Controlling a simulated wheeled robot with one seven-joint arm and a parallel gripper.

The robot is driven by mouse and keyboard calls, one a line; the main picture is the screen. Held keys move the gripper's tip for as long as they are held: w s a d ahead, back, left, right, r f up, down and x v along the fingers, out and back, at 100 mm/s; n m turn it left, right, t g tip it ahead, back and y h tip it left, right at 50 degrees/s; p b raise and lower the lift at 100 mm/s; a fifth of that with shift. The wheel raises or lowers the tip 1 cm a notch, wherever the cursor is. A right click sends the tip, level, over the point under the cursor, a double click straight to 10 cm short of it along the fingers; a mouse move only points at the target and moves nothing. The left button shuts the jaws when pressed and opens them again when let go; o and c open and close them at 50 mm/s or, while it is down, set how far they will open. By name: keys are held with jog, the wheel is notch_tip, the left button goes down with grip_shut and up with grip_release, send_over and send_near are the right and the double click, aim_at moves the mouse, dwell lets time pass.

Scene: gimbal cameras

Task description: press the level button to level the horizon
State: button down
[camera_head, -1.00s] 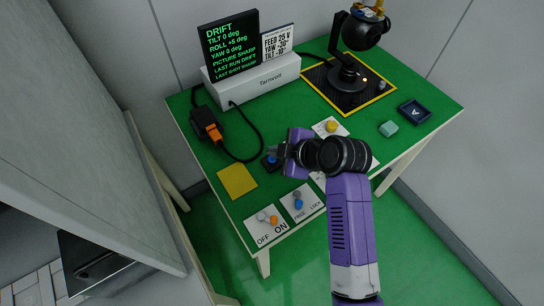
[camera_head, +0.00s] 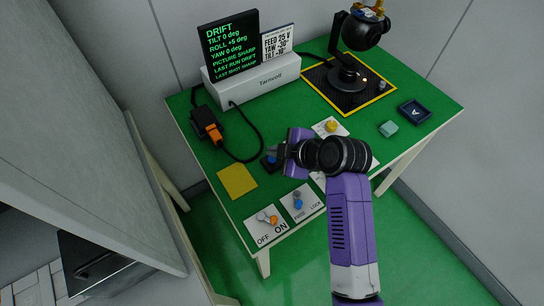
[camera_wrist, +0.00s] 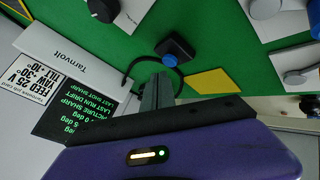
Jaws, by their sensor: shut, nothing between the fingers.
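My gripper (camera_head: 281,151) is shut and empty, low over the green table beside a small dark box with a blue button (camera_head: 271,159). The wrist view shows the closed grey fingertips (camera_wrist: 157,84) close to this blue button (camera_wrist: 169,61); I cannot tell whether they touch. No readable label marks a level button; my arm hides part of the panels beneath it. A yellow knob (camera_head: 331,126) sits on a white panel behind the arm. The camera on its gimbal (camera_head: 362,30) stands at the back. The screen (camera_head: 231,45) reads DRIFT, tilt 0, roll +5, yaw 0.
The white Tarnvolt box (camera_head: 258,82) stands back left, with a card (camera_head: 278,42) above it. A black and orange device (camera_head: 208,126) has a cable looping near my gripper. OFF/ON (camera_head: 266,226) and FREE/LOCK (camera_head: 301,203) panels lie in front, beside a yellow square (camera_head: 237,181).

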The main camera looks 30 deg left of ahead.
aim_at(275, 160)
jog(key=shift+f, duration=0.1)
jog(key=shift+f+b, duration=0.3)
jog(key=shift+b, duration=0.1)
jog(key=shift+f+b, duration=0.4)
jog(key=shift+f, duration=0.15)
dwell(0.6)
jog(key=shift+r, duration=0.1)
jog(key=shift+r+p, duration=0.6)
jog(key=shift+r, duration=0.35)
jog(key=shift+r+p, duration=1.85)
jog(key=shift+r, duration=0.65)
jog(key=shift+f, duration=0.1)
